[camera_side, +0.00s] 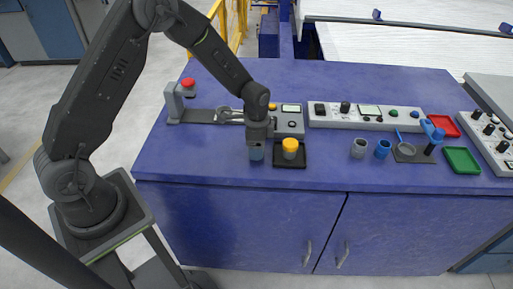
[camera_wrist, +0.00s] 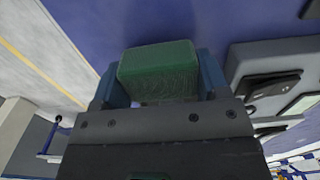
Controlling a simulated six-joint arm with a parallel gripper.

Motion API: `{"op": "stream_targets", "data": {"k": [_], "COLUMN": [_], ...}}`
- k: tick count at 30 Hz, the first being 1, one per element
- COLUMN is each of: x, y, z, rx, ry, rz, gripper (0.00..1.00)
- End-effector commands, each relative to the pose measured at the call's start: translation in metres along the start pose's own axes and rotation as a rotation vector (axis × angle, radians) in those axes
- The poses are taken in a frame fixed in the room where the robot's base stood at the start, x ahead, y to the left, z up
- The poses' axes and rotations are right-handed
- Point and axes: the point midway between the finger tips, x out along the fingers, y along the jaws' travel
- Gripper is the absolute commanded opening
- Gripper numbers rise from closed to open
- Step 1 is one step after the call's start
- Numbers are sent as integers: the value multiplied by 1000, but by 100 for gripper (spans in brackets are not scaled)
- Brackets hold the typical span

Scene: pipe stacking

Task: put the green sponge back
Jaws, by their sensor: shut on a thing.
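My gripper (camera_side: 257,153) is over the left part of the blue bench, just left of the black pad with the yellow-topped jar. In the wrist view, my gripper (camera_wrist: 162,85) has its two blue fingers shut on the green sponge (camera_wrist: 157,68), a block held by its left and right sides. In the side view the sponge cannot be made out at the fingers. I cannot tell whether the sponge touches the bench top. A green tray (camera_side: 462,161) lies at the right end of the bench.
The yellow-topped jar (camera_side: 290,149) stands close right of my gripper. Control boxes (camera_side: 366,116) line the back. A grey cup (camera_side: 359,148), a blue cup (camera_side: 383,149) and a small stand (camera_side: 410,153) are farther right, with a red tray (camera_side: 444,125) behind. The bench's front left is clear.

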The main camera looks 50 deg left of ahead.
Motion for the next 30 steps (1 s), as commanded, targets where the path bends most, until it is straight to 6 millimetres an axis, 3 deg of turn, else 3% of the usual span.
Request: {"op": "stream_targets", "data": {"k": [3,14,15,23,30], "x": [15,19,19,19,17], "y": [0,0,0,0,0], "z": [0,0,0,0,0], "rx": [0,0,0,0,0], "ry": [0,0,0,0,1], "rz": [1,1,0,0,0], "gripper": [30,30,70,94,94]}}
